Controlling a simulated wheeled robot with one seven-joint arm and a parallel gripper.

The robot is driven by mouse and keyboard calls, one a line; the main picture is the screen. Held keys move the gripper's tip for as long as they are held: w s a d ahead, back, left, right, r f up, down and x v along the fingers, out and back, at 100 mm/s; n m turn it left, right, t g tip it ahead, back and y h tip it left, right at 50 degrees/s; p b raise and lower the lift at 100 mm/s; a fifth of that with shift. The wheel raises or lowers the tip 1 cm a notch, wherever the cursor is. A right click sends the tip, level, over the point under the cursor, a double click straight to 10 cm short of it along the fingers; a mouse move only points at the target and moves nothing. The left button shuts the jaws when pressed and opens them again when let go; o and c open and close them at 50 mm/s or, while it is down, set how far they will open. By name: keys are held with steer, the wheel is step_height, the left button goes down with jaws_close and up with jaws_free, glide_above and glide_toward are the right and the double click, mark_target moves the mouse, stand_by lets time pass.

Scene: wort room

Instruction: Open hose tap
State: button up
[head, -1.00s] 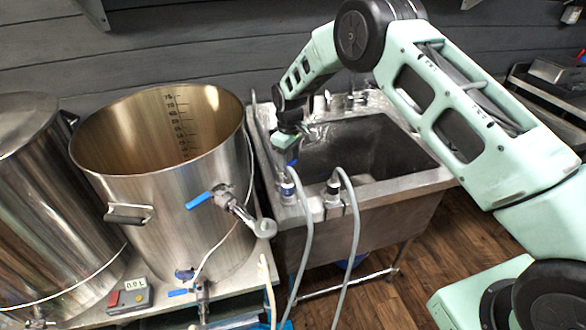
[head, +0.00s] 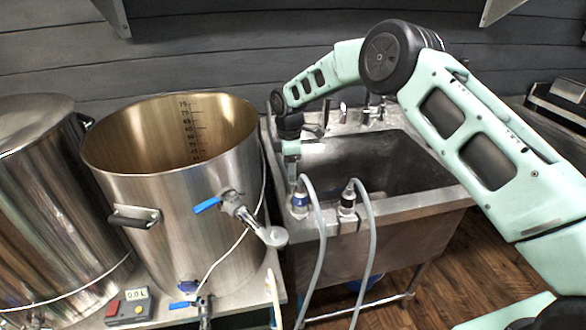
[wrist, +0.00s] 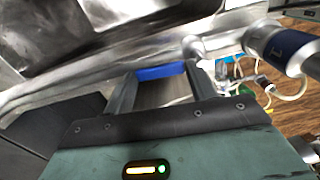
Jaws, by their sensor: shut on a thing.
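The hose tap's blue lever handle (wrist: 160,72) shows between my fingers in the wrist view. My gripper (wrist: 162,84) is shut on it, with one finger at each side. In the head view my gripper (head: 291,160) is at the sink's left front corner, behind the hose couplings; there the handle is hidden. The hose coupling with a blue band marked 1 (wrist: 285,48) is at the upper right of the wrist view. In the head view the blue-banded coupling (head: 300,198) carries a grey hose (head: 320,245). The tap's body is mostly hidden.
A steel sink (head: 440,218) lies beneath my arm. A second coupling (head: 348,198) and hose stand on its front rim. A large open kettle (head: 165,210) with a blue-handled valve (head: 207,205) is close on the left. A small controller (head: 130,307) sits on the bench.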

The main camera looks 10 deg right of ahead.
steer(key=shift+a+n, duration=0.2)
steer(key=shift+n, duration=0.3)
steer(key=o, duration=1.4)
steer(key=shift+r, duration=0.15)
step_height(320, 180, up, 17)
steer(key=b, duration=0.2)
steer(key=shift+r+b, duration=0.15)
steer(key=shift+b, duration=0.2)
